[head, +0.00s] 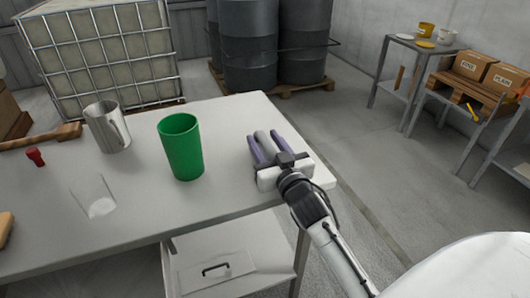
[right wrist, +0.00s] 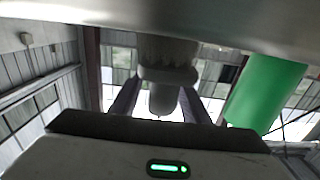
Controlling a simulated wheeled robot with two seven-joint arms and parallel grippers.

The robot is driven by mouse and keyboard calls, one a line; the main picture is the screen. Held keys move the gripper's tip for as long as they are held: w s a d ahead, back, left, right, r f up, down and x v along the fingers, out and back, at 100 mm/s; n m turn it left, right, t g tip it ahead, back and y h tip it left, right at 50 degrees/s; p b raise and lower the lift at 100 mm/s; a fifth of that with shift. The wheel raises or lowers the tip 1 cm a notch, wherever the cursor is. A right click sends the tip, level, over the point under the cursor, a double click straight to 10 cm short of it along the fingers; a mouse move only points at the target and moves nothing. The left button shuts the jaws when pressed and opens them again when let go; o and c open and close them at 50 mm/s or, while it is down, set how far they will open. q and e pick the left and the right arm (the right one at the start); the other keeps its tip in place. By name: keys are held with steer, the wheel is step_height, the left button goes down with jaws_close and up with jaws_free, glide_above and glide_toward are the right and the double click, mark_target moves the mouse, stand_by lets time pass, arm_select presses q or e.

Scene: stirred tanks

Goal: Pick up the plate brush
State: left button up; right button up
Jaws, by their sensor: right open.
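My right gripper (head: 262,139) is over the right end of the white table (head: 130,240), its purple fingers spread. A pale grey, rounded object (head: 264,140), which may be the plate brush, stands between the fingers. In the right wrist view this object (right wrist: 166,76) has a wide part and a narrower knob, with the fingers (right wrist: 160,98) apart on either side of it. I cannot make out bristles; the gripper hides part of it. My left gripper is not in view.
A green cup (head: 181,148) stands just left of my right gripper. The table's right edge is close to the gripper.

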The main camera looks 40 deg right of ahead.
steer(key=c, duration=1)
jaws_close()
